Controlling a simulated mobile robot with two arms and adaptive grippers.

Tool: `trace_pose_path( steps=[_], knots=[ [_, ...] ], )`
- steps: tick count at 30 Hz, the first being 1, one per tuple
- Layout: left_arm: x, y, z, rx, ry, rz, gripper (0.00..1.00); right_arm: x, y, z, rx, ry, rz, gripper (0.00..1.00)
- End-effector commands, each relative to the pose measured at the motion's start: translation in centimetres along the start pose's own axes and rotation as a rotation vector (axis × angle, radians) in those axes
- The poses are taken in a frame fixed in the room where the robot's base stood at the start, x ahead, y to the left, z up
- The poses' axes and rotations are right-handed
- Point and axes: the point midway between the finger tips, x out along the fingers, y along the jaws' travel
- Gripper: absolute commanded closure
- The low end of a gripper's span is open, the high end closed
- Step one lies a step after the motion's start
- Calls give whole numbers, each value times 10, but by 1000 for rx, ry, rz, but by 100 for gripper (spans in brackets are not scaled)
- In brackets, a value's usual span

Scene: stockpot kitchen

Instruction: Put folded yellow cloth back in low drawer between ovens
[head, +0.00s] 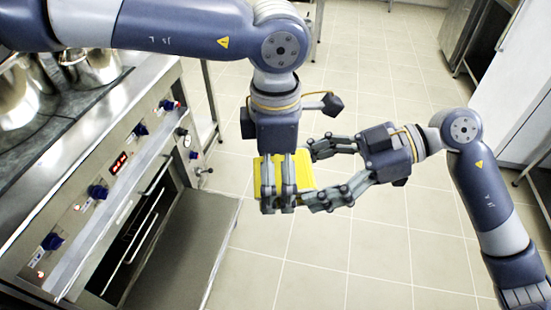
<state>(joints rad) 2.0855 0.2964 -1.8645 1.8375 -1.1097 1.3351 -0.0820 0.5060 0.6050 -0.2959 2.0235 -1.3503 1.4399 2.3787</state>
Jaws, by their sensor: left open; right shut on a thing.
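The folded yellow cloth (305,172) is held up above the floor at the middle of the head view. My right gripper (312,176) reaches in from the right and is shut on it, with one finger at its upper edge and one at its lower edge. My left gripper (278,206) points down over the cloth's left part. Its fingers are open and overlap the cloth; whether they touch it is unclear. I cannot make out the low drawer between ovens.
A steel cooking range (105,180) with knobs stands at the left, with pots (95,68) on top. A flat grey panel (185,255) juts out low beside its dark opening. The tiled floor (335,255) is clear. A white cabinet (510,95) stands at the right.

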Motion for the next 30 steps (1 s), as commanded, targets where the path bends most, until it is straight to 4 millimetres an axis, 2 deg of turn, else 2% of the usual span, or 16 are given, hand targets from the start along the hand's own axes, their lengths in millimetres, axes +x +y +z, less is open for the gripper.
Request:
trace_pose_path(
  steps=[8,11,15,18,19,21,30],
  knots=[
    [2,0,0,1,0,0,2,0,0,0,0,1,0,87],
    [2,0,0,1,0,0,20,0,0,0,0,1,0,87],
    [2,0,0,1,0,0,51,0,0,0,0,1,0,87],
    [2,0,0,1,0,0,51,0,0,-1,-1,2,-1,87],
    [2,0,0,0,0,1,51,0,0,-1,-1,2,-1,19],
    [2,0,0,0,0,1,51,0,0,-1,-1,2,-1,3],
    [2,0,0,0,-1,0,51,0,0,0,0,1,0,2]
  ],
)
